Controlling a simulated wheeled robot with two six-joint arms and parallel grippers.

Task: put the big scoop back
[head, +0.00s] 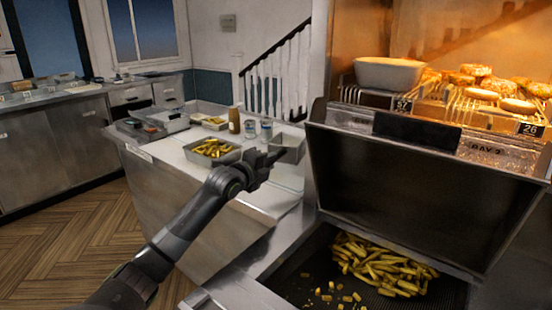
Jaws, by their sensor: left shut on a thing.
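My left gripper (271,159) reaches in from the lower left, over the right part of the steel counter. It is shut on the big scoop (290,147), a grey metal scoop that shows just beyond the fingers. The fingers hide part of the scoop, and its handle is hard to make out. The scoop looks empty, but I cannot be sure. Whether it touches anything behind it cannot be told. My right gripper is not in view.
Fries (380,266) lie in the dark bay at the lower right, under a steel hood (415,190). A tray of fries (212,149), a brown bottle (234,121) and small jars stand on the counter (180,150). A white bowl (388,73) and fried pieces sit on the heated shelf.

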